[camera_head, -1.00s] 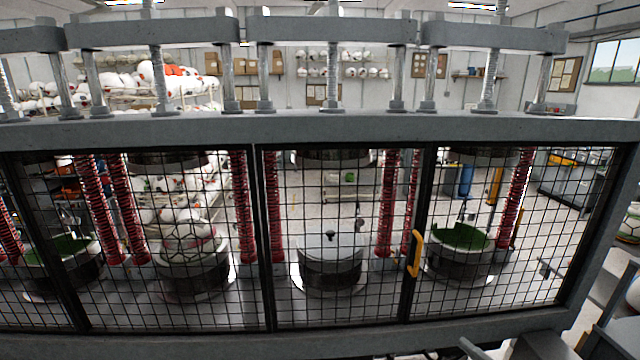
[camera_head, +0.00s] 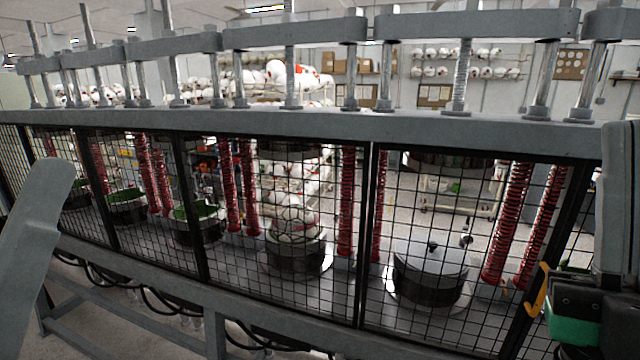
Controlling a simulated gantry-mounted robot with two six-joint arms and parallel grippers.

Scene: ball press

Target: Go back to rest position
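The lower part of what appears to be my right arm hangs at the right edge, grey above with a black and green end (camera_head: 580,315). This end is close beside the yellow door handle (camera_head: 538,290) of the press cage. Its fingertips are not clearly visible, and I cannot tell whether it touches the handle. My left gripper is not in view.
The mesh cage (camera_head: 365,250) of the ball press runs across the view. Behind it are a lidded pot (camera_head: 430,272), a ball in a mould (camera_head: 293,217) and green-lined moulds (camera_head: 195,210). A flat grey piece (camera_head: 35,250) stands close at the left.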

